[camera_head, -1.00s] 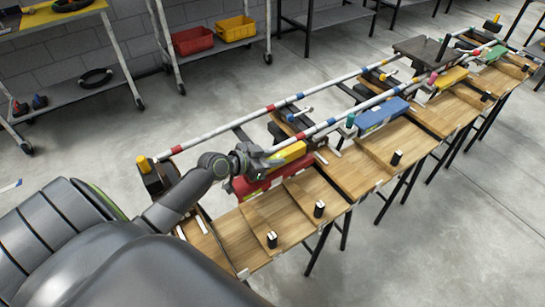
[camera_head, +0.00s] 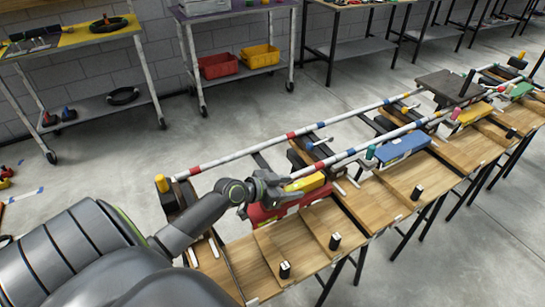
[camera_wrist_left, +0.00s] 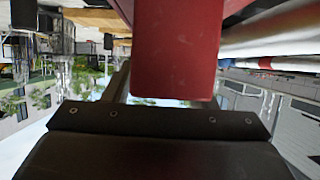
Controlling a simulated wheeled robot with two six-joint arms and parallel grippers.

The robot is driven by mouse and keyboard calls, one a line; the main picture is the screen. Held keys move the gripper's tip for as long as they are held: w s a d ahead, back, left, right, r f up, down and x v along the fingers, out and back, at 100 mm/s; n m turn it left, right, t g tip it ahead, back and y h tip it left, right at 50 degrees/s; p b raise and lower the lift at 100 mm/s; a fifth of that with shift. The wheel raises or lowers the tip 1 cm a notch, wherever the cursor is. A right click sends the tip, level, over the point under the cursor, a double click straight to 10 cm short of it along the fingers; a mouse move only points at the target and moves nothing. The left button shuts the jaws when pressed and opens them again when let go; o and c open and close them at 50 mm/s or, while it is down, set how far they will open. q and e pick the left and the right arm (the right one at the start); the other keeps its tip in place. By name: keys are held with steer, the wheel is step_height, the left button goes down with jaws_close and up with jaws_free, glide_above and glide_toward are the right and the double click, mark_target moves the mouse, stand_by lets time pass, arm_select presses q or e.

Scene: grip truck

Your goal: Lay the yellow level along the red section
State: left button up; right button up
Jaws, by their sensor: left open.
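The yellow level (camera_head: 306,183) is a short yellow bar lying over the red section (camera_head: 262,213) of the long bench, just below the near striped rail. My left gripper (camera_head: 284,190) is open at the level's left end and hides part of it. I cannot tell whether the level lies between the fingers. In the left wrist view a red block (camera_wrist_left: 178,60) fills the upper middle, close to the camera, and the fingertips are not clear. My right gripper is not in view.
Two striped rails (camera_head: 240,154) run along the bench to the back right. A blue block (camera_head: 403,147) sits farther along it. Black-and-white pegs (camera_head: 335,241) stand on the wooden boards (camera_head: 358,200). Shelves with red (camera_head: 218,66) and yellow bins (camera_head: 261,57) stand behind, across open floor.

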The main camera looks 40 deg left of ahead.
arm_select(q)
steer(key=v, duration=1.7)
steer(key=shift+a+f, duration=0.1)
